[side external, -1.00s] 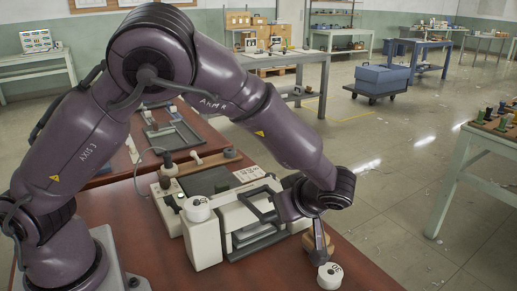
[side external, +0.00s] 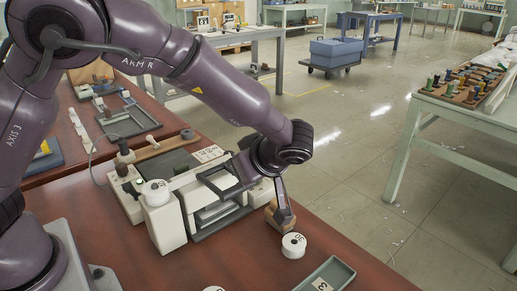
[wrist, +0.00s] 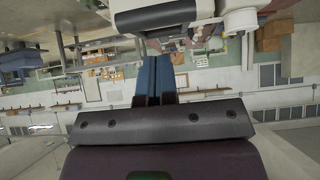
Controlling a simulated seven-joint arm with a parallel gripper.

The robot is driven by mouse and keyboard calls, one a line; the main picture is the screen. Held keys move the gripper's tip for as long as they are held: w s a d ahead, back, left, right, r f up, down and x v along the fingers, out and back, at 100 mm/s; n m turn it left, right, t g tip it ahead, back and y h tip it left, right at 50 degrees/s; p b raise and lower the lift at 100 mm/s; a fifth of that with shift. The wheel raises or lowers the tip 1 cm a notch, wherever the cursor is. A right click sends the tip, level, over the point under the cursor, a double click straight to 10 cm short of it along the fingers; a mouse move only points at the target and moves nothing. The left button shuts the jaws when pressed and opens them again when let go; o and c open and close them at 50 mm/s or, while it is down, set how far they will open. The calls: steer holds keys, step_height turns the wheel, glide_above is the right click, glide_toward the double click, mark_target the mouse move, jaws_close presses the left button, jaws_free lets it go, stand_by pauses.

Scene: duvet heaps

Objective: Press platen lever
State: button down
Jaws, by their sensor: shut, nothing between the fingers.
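A cream press machine (side external: 165,220) stands on the brown table. A dark loop-shaped bar (side external: 225,178), which may be the platen lever, sits over its front. My gripper (side external: 287,216) is shut and empty, pointing down at the machine's right, close to a wooden block (side external: 272,222). I cannot tell whether it touches the block. It stands apart from the dark bar. In the wrist view my gripper's blue fingers (wrist: 152,62) are together, and a pale body, likely the machine (wrist: 165,14), fills the top edge.
A white numbered round piece (side external: 293,246) sits in front of my gripper, and another (side external: 156,192) tops the machine's front post. A green tray (side external: 325,277) lies at the table's front right. A dark frame (side external: 130,121) lies on the table behind. Bare tabletop lies left of the tray.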

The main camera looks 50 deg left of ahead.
steer(key=v, duration=1)
steer(key=shift+d+f, duration=0.15)
steer(key=shift+d, duration=0.2)
steer(key=s+a+r+m+t+h, duration=0.2)
steer(key=s+a+r+m+h, duration=0.2)
steer(key=s+m, duration=0.5)
steer(key=s+a+r+m+t+h, duration=0.3)
steer(key=s+a+r+m+h, duration=0.1)
steer(key=s+a+m, duration=0.5)
steer(key=shift+s+a+t+h, duration=0.2)
steer(key=shift+s+t+h, duration=0.1)
steer(key=shift+s+h, duration=0.35)
steer(key=shift+r, duration=0.1)
